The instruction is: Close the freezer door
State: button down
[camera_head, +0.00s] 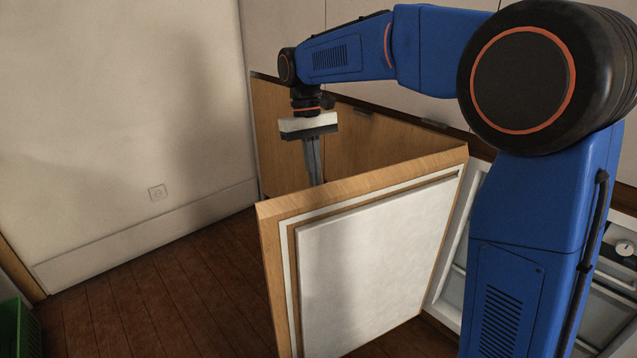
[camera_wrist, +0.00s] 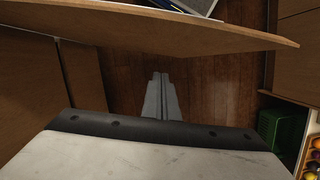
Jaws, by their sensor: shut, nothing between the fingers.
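The freezer door (camera_head: 375,255) stands open, its white inner panel facing me and its wooden edge framing it. Its top edge also crosses the upper part of the wrist view (camera_wrist: 160,32). The white freezer frame (camera_head: 455,265) shows at the right, partly hidden by my arm. My gripper (camera_head: 316,180) points down on the far, outer side of the door. Its fingers are together and empty, and the door's top edge hides their tips in the head view. In the wrist view the closed fingers (camera_wrist: 161,80) reach toward the door, but contact cannot be told.
Wooden cabinet fronts (camera_head: 355,140) stand behind the door and gripper. Dark wooden floor (camera_head: 170,290) lies clear left of the door. A green crate (camera_wrist: 270,125) stands at the right in the wrist view.

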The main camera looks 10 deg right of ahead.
aim_at(326, 214)
jog(key=shift+s+d+f, duration=0.35)
jog(key=shift+s+f, duration=0.6)
jog(key=shift+f, duration=0.35)
jog(key=shift+s+d+f, duration=0.35)
jog(key=shift+s+f, duration=0.55)
jog(key=shift+f, duration=0.4)
jog(key=shift+s+d+f, duration=0.35)
jog(key=shift+s+f, duration=0.6)
jog(key=shift+f, duration=0.35)
jog(key=shift+s, duration=0.1)
